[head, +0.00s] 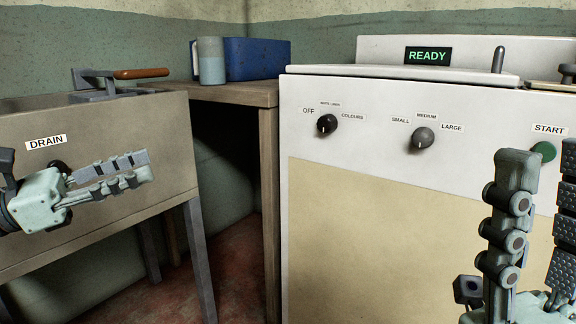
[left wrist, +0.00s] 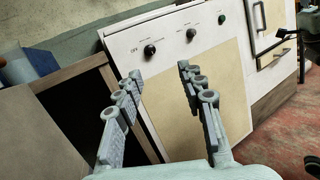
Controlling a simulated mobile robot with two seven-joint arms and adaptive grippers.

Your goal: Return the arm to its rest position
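My left gripper (head: 143,168) is at the left of the head view, in front of the sink unit marked DRAIN (head: 120,135). It points right and holds nothing. In the left wrist view its two fingers (left wrist: 160,72) stand apart with nothing between them, and the machine front lies beyond. My right gripper (head: 543,160) is at the lower right of the head view, fingers upward and apart, in front of the white machine (head: 375,165). Nothing shows between its fingers. Its base is cut off by the frame edge.
The machine has a lit READY display (head: 428,56), a dial with OFF (head: 327,124), a size dial (head: 423,138) and a green START button (head: 543,152). A wooden table (head: 235,94) bears a blue box (head: 257,59) and a grey-white cylinder (head: 210,61). A wooden-handled lever (head: 141,73) tops the sink.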

